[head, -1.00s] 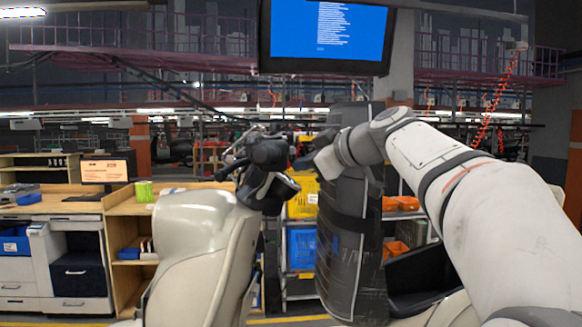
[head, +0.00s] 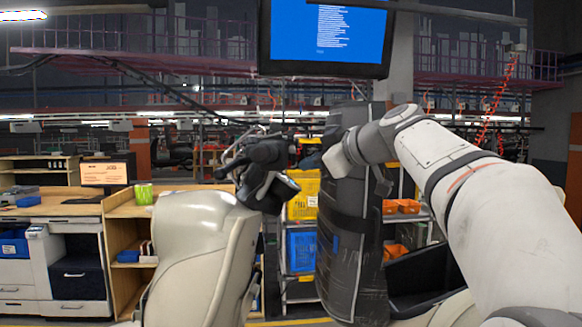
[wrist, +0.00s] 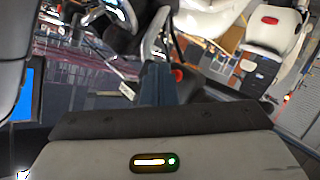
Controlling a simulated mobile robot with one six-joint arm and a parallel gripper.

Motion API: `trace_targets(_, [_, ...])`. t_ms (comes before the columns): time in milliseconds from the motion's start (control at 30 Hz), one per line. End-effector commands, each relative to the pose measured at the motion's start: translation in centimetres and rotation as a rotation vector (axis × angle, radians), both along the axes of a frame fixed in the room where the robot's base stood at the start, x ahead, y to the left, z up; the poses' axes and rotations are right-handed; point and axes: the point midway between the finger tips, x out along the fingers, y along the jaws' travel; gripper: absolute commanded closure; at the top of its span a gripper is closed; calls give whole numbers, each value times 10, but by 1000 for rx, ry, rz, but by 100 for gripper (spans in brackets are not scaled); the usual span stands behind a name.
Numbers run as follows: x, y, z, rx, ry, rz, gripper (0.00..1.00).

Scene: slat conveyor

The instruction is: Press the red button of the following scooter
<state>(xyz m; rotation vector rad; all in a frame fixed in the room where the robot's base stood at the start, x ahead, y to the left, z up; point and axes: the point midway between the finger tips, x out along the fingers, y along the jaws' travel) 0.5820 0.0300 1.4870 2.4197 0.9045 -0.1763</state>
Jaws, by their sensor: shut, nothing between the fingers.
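The scooter (head: 190,235) is cream coloured and stands left of centre in the head view. Its black handlebar and controls (head: 268,160) rise at its upper right. In the wrist view a small red spot (wrist: 178,75), likely the red button, shows on a dark part just right of my gripper (wrist: 155,82). My gripper is shut and empty. In the head view my gripper (head: 332,162) is right of the handlebar with a visible gap between them. The red button does not show in the head view.
A tall dark wrapped column (head: 350,225) stands right behind my gripper. A screen (head: 328,30) hangs above. Yellow (head: 303,195) and blue crates (head: 301,250) sit on a rack behind. Another cream scooter part with a red patch (wrist: 270,20) shows in the wrist view.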

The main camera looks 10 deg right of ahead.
Motion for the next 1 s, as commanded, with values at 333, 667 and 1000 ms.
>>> trace_targets(333, [-3, -18, -1, 1, -2, -4, 100])
trace_targets(667, [-8, -47, 0, 0, -1, -2, 100])
trace_targets(1000, [-9, -49, 1, 0, -1, 1, 100])
